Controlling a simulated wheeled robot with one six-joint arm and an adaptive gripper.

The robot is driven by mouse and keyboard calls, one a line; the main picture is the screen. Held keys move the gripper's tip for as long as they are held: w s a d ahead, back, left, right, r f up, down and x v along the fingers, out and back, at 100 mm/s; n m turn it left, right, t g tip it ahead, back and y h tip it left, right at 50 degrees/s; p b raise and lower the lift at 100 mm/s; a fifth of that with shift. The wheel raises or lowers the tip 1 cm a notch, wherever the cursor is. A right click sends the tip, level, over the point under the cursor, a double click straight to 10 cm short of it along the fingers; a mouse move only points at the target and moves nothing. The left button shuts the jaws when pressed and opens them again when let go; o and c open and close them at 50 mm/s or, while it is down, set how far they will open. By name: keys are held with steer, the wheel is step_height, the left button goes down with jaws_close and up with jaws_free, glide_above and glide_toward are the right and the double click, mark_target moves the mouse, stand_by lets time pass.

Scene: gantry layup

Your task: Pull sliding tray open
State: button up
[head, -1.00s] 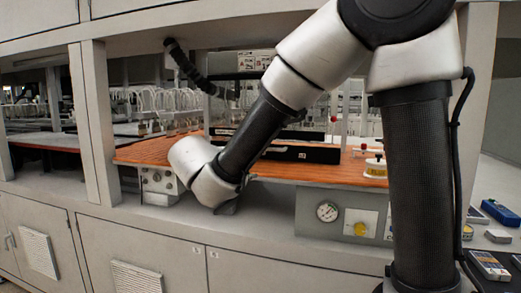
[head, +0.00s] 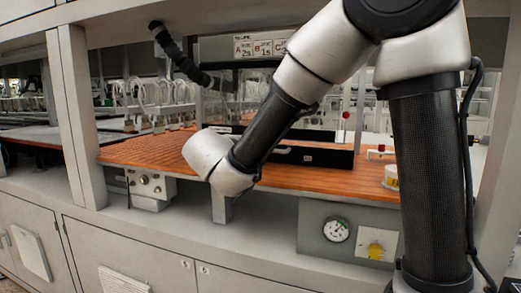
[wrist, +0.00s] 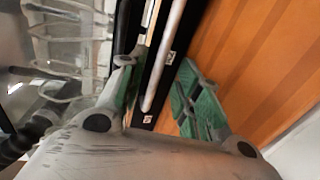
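The sliding tray (head: 312,157) shows in the head view as a long, low black front with a small white label, on the orange wooden deck. In the wrist view its black face (wrist: 180,48) runs steeply up the picture, with a pale grey bar (wrist: 168,50) along it, which looks like its handle. My gripper (wrist: 157,78) has green pads, and its fingers are apart, one on each side of the bar as seen from the wrist. I cannot tell whether either pad touches the bar. In the head view my wrist hides the fingers and part of the tray.
The orange deck (head: 150,150) has bare room in front of the tray. A gauge panel (head: 340,232) and a knob box (head: 150,187) sit below its edge. A grey post (head: 80,115) stands at left.

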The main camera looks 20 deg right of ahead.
steer(key=x, duration=0.5)
steer(key=shift+w+d, duration=0.2)
steer(key=shift+w, duration=0.1)
jaws_close()
